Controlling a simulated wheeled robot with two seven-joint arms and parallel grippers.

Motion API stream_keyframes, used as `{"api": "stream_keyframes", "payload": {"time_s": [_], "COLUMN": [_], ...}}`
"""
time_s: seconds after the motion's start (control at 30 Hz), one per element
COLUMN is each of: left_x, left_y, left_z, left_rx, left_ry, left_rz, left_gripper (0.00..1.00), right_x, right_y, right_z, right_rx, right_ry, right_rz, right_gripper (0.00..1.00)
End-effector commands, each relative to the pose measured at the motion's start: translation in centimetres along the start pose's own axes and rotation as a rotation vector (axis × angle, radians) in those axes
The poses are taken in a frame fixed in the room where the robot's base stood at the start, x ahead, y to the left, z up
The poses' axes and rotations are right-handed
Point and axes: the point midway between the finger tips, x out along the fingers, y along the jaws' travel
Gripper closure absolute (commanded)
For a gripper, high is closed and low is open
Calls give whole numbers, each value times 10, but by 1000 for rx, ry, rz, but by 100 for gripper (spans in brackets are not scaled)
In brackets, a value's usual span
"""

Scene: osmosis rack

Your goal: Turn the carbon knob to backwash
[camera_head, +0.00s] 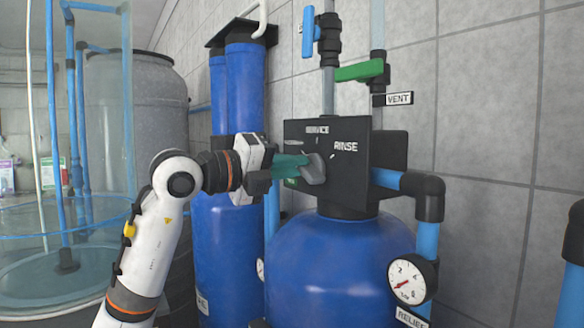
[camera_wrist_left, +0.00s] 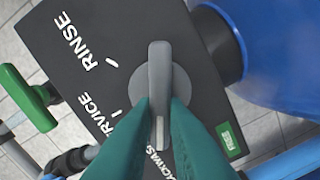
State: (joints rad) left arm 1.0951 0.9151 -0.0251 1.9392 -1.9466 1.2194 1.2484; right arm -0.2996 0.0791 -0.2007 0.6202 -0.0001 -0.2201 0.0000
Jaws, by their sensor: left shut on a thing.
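The grey carbon knob (camera_head: 316,170) sits on the front of a black valve head (camera_head: 350,178) above a blue tank. In the left wrist view, the knob (camera_wrist_left: 159,66) has a long grip bar with a white line near its lower end. That line points down the picture, toward a label ending in "WASH" (camera_wrist_left: 157,166), partly hidden by the fingers. My left gripper (camera_head: 300,162) has its green fingers shut on the bar, one on each side. "SERVICE" (camera_wrist_left: 98,117) and "RINSE" (camera_wrist_left: 76,40) labels lie up and left of the knob. My right gripper is not in view.
A green valve handle (camera_head: 358,72) and a blue one (camera_head: 308,32) are above the valve head. Blue filter housings (camera_head: 243,95) stand behind my left gripper. A pressure gauge (camera_head: 407,280) is at lower right. A clear tank (camera_head: 70,215) stands left.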

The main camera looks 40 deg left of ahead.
Motion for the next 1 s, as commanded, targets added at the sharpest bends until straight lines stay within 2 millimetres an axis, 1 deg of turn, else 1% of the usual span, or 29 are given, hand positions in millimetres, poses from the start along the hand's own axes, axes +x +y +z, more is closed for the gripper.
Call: {"api": "stream_keyframes", "payload": {"time_s": [0.4, 0.43, 0.5, 0.57, 0.87, 0.97, 1.0], "left_x": [0, 0, 0, 0, -2, -9, -15], "left_y": [0, 0, 0, 0, 0, -2, -3], "left_z": [-1, -1, -1, -1, 0, 0, 0], "left_rx": [-11, -11, -11, -11, -9, -9, -8], "left_ry": [2, 2, 2, 2, 1, 2, 3], "left_rz": [0, 1, 0, 0, 0, 1, 0], "left_gripper": [100, 86, 74, 65, 65, 65, 65], "right_x": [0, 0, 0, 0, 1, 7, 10], "right_y": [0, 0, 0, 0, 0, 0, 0], "right_z": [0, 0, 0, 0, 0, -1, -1], "right_rx": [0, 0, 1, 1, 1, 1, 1], "right_ry": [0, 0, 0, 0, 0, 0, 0], "right_rz": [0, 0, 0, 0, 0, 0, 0], "right_gripper": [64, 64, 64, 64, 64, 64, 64]}}
